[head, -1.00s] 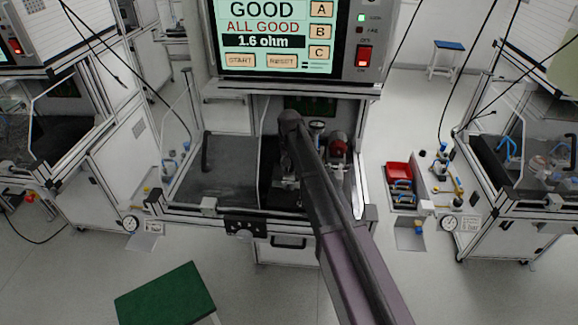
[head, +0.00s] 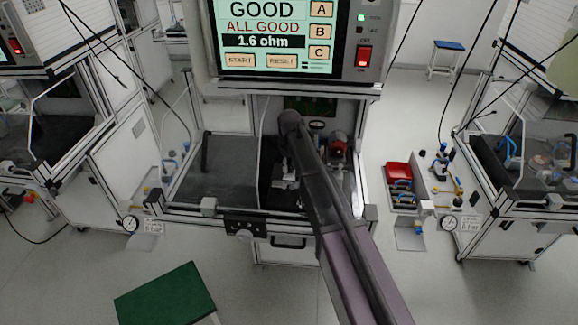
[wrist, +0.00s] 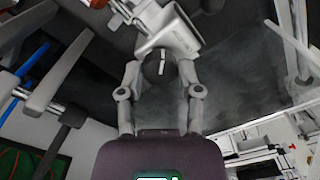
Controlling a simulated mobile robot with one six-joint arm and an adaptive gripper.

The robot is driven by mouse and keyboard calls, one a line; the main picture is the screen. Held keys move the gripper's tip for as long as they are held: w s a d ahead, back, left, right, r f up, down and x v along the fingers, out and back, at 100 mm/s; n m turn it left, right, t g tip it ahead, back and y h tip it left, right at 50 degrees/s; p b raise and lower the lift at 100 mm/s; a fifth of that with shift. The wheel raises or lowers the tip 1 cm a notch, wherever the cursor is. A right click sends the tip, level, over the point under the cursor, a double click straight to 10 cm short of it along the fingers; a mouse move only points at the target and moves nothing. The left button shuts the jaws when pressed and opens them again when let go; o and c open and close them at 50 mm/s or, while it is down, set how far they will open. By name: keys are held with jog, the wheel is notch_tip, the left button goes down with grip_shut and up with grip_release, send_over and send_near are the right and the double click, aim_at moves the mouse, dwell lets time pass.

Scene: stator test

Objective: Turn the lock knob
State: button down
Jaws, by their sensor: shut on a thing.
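The lock knob (wrist: 159,66) is round and dark with a white line on its face. It shows in the wrist view between the two grey fingers of my gripper (wrist: 160,78), at the foot of a pale grey metal fixture (wrist: 172,30). The fingers are closed on the knob from both sides. The white line points nearly straight up in that view. In the head view my gripper (head: 287,182) is low inside the right half of the test station, partly behind my arm, and the knob cannot be made out there.
The station's screen (head: 270,35) reads GOOD, ALL GOOD, 1.6 ohm. A dark panel with a handle (head: 222,170) fills the left half. Blue levers (wrist: 30,62) are close on the left in the wrist view.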

jog(key=shift+n, duration=0.3)
jog(key=shift+c, duration=1.3)
grip_release()
jog(key=shift+m, duration=0.4)
